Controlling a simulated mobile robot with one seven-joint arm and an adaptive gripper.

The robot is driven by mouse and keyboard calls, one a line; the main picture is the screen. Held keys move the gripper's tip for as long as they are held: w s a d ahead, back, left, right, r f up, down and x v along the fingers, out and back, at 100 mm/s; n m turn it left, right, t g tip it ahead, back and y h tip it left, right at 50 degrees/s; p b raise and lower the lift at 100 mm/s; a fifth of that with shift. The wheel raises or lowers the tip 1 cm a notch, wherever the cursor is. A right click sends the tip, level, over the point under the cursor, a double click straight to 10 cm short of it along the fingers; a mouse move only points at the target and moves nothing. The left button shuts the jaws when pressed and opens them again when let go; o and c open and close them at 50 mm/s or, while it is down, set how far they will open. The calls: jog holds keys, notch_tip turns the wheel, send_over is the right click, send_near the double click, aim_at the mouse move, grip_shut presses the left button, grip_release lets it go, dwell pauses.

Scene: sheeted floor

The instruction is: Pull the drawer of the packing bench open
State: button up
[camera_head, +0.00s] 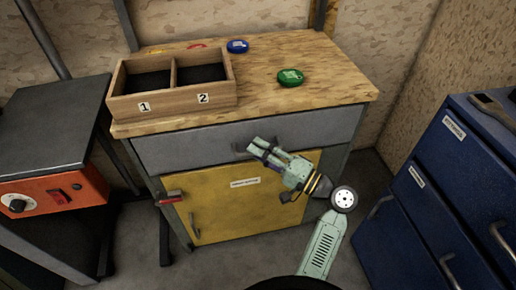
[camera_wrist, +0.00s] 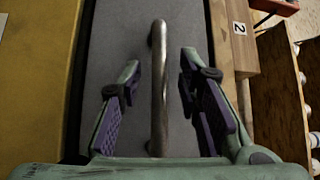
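The packing bench has a wooden top (camera_head: 330,70), a grey drawer front (camera_head: 190,149) below it and a yellow door (camera_head: 225,210) under that. The drawer front looks flush with the bench frame. My gripper (camera_head: 256,148) is in front of the drawer and hides most of its handle in the head view. In the wrist view, the metal bar handle (camera_wrist: 158,85) stands between the two fingers of my gripper (camera_wrist: 160,95). The fingers are apart, with a gap on each side of the bar. The grey drawer front (camera_wrist: 125,40) lies behind it.
A blue cabinet (camera_head: 450,190) stands right, an orange-fronted unit (camera_head: 55,192) left. A red latch (camera_head: 171,198) sticks out below the drawer.

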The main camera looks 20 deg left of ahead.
jog(key=shift+a, duration=0.3)
jog(key=shift+c, duration=0.3)
grip_shut()
dwell(0.5)
